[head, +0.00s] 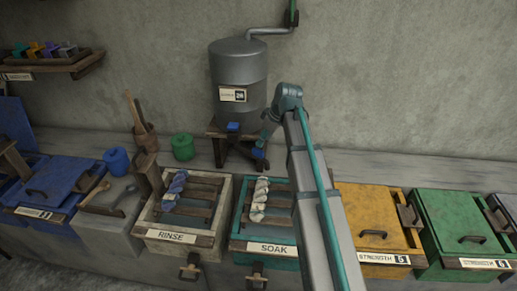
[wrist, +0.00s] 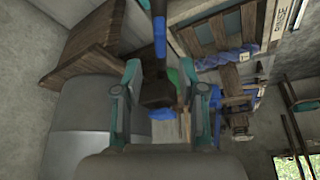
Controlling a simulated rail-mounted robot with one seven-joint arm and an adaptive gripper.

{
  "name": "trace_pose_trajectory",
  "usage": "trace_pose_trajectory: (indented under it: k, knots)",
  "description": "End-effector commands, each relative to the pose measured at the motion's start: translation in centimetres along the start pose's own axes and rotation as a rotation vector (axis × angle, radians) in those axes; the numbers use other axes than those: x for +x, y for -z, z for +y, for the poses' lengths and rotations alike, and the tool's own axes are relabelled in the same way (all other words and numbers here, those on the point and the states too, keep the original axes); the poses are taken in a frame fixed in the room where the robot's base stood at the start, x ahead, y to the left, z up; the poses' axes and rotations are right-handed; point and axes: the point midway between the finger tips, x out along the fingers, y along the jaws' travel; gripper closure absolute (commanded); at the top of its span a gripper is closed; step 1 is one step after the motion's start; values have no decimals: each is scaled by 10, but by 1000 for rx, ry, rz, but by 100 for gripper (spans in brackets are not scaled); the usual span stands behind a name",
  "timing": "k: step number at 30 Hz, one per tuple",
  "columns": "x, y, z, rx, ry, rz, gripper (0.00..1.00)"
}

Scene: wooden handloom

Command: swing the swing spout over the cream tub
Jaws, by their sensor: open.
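The cream tub (head: 150,212), labelled RINSE, stands on the bench below and left of the metal tank (head: 238,60). Part of it shows at the upper right of the wrist view (wrist: 268,22). Under the tank is a dark spout assembly with a blue piece (head: 259,153) low at its right, which I take for the swing spout; it points toward the teal SOAK tub rather than the cream one. My gripper (head: 264,137) is beside it, its fingers apart. In the wrist view, a blue-ended dark bar (wrist: 160,38) lies ahead between the fingers (wrist: 165,85). I cannot tell whether they touch it.
The teal SOAK tub (head: 237,245) stands right of the cream tub. A second blue piece (head: 233,127) is on the tank's front. A green pot (head: 183,147), a blue pot (head: 116,160) and a tool holder (head: 146,139) stand behind the tubs.

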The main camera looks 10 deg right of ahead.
Motion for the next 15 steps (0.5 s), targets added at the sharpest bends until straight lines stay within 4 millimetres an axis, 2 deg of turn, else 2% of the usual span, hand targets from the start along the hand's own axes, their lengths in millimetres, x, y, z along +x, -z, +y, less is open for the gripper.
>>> trace_pose_trajectory:
  k: [9, 15]
  knots:
    - [48, 1, 0, 0, 2, -1, 59]
    - [69, 1, 0, -1, 1, 0, 59]
